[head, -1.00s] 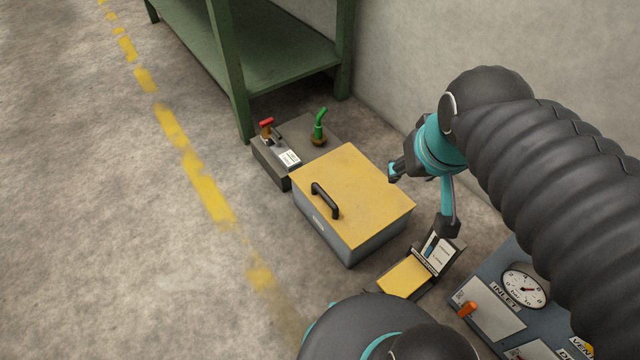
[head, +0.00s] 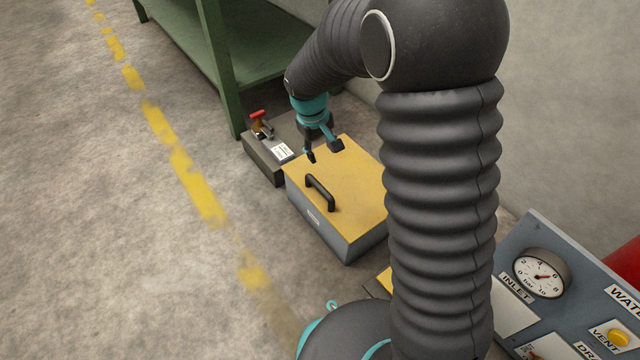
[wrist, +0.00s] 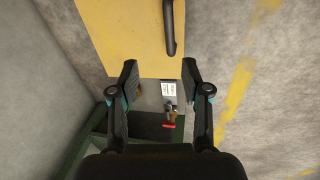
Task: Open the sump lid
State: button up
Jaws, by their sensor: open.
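The sump box has a flat yellow lid (head: 350,185) that lies shut on its grey body (head: 362,245). A black bar handle (head: 320,192) stands on the lid near its left edge. In the wrist view the yellow lid (wrist: 130,35) fills the top, with the handle (wrist: 170,25) at the upper middle. My gripper (head: 324,156) is open and empty, above the far part of the lid and apart from the handle. In the wrist view its fingers (wrist: 158,72) are spread, with the lid's edge between the tips.
A grey block with a red-handled valve (head: 262,125) stands beyond the box, near a green shelf (head: 225,75). An instrument panel with a gauge (head: 541,273) is at lower right. A wall runs behind. Open floor with a yellow dashed line (head: 195,185) lies to the left.

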send_near(320, 188)
jog(key=shift+n, duration=0.4)
jog(key=f+b, duration=0.1)
jog(key=f, duration=0.2)
jog(key=w+d+f+b, duration=0.1)
jog(key=f, duration=0.5)
jog(key=shift+w+d+b, duration=0.2)
jog(key=shift+b, duration=0.2)
grip_shut()
